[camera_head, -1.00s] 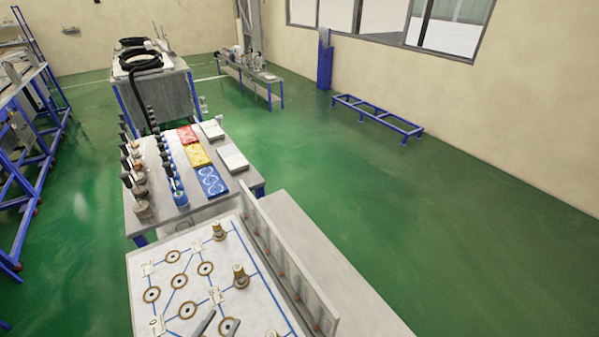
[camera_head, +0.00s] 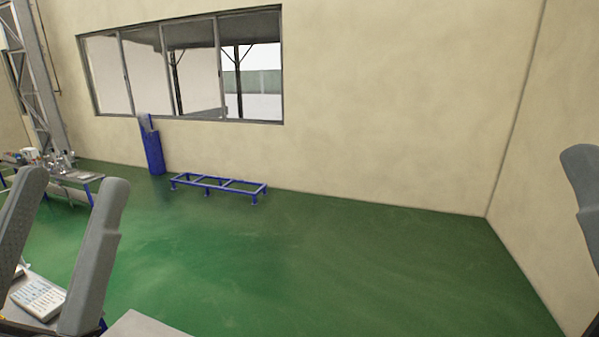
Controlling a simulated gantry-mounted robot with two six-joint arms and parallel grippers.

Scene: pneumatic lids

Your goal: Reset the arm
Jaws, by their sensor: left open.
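My left gripper (camera_head: 75,182) is at the lower left of the head view, with its two grey fingers raised and spread apart. The board with rings and brass fittings is not in view.
A white panel (camera_head: 40,297) lies on a grey table at the lower left, partly behind the left fingers. A blue floor frame (camera_head: 218,187), a blue post (camera_head: 152,150) and a far bench (camera_head: 75,178) stand back. Green floor is clear at centre.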

